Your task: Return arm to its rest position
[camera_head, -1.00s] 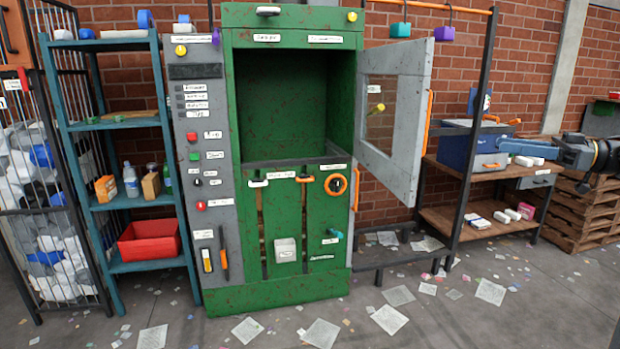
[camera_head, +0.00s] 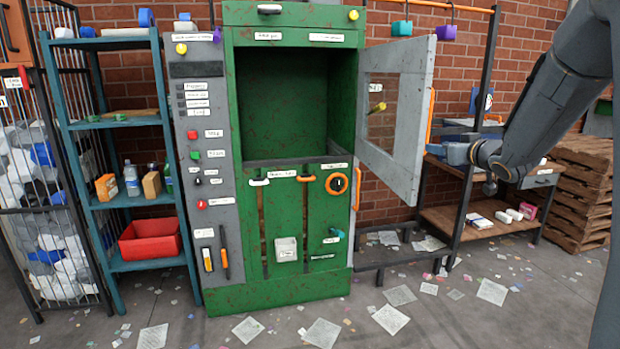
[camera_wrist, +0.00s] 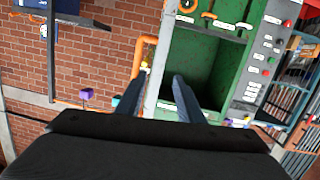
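My arm reaches in from the upper right of the head view, in front of the brick wall and the bench. Its wrist hangs over the bench, and my gripper (camera_head: 455,153) points left there, right of the open door. In the wrist view my gripper (camera_wrist: 160,77) shows two dark fingers spread apart with nothing between them. The tall green machine (camera_head: 290,290) stands ahead, its upper chamber open and empty-looking. Its grey windowed door (camera_head: 408,150) stands swung open to the right. The machine also shows tilted in the wrist view (camera_wrist: 208,48).
The bench (camera_head: 445,215) stands under my wrist, with small boxes on its lower shelf. Wooden pallets (camera_head: 580,190) are stacked at the right. A teal shelf (camera_head: 125,205) with a red bin (camera_head: 150,240) stands left. Papers litter the open floor in front.

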